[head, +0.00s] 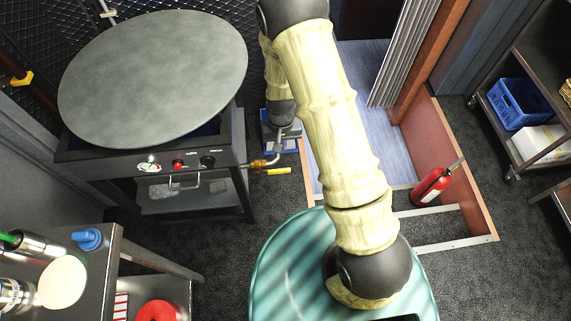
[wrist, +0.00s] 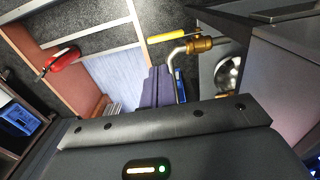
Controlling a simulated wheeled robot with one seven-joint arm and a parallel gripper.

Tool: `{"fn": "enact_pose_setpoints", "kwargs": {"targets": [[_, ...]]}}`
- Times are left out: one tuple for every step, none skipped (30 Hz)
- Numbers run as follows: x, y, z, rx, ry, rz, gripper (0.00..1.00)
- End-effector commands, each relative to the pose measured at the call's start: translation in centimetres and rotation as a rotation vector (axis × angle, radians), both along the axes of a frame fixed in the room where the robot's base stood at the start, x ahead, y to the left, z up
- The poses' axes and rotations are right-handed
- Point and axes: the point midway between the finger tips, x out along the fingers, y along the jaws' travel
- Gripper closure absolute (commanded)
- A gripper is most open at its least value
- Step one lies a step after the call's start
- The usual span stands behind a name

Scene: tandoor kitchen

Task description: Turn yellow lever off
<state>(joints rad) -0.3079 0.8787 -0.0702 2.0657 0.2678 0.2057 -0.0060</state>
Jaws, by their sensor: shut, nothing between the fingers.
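The yellow lever (head: 278,171) sticks out to the right of a brass valve (head: 258,164) at the front right corner of the round-topped stove. In the wrist view the lever (wrist: 168,37) lies nearly level, left of the brass fitting (wrist: 200,45), with a bent silver pipe (wrist: 179,60) below. My gripper's fingers (wrist: 158,72) are together and empty. They appear below the lever in that picture, with no contact visible. In the head view my arm's dark wrist hangs above the valve, and the fingertips cannot be made out clearly.
The stove (head: 150,80) has a front panel with knobs and a handle (head: 184,182). A counter (head: 100,250) stands front left. A red extinguisher (head: 432,186) stands right, by a wooden frame. Dark floor is open below the lever.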

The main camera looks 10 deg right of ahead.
Motion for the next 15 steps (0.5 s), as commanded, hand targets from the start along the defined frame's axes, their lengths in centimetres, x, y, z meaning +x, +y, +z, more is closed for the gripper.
{"fn": "enact_pose_setpoints", "kwargs": {"targets": [[0.0,0.0,0.0,0.0,0.0,0.0,1.0],[0.0,0.0,-0.1,0.0,0.0,-0.001,1.0],[0.0,-0.1,-0.2,0.0,0.001,-0.001,1.0],[0.0,-0.1,-0.3,0.0,0.001,-0.001,1.0],[0.0,-0.1,-0.5,0.0,0.001,-0.002,1.0],[0.0,-0.1,-0.8,0.0,0.001,-0.002,1.0],[0.0,-0.1,-1.1,0.0,0.001,-0.002,1.0],[0.0,-0.2,-1.4,-0.001,0.002,-0.003,1.0],[0.0,-0.2,-1.9,-0.001,0.002,-0.003,1.0],[0.0,-0.2,-2.3,-0.001,0.003,-0.003,1.0],[0.0,-0.2,-2.7,-0.001,0.003,-0.004,1.0],[0.0,-0.3,-3.3,-0.001,0.002,-0.004,1.0],[0.0,-0.3,-3.7,-0.001,0.003,-0.005,1.0],[0.0,-0.3,-4.2,-0.001,0.004,-0.005,1.0],[0.0,-0.3,-4.8,0.0,0.003,-0.005,1.0]]}}
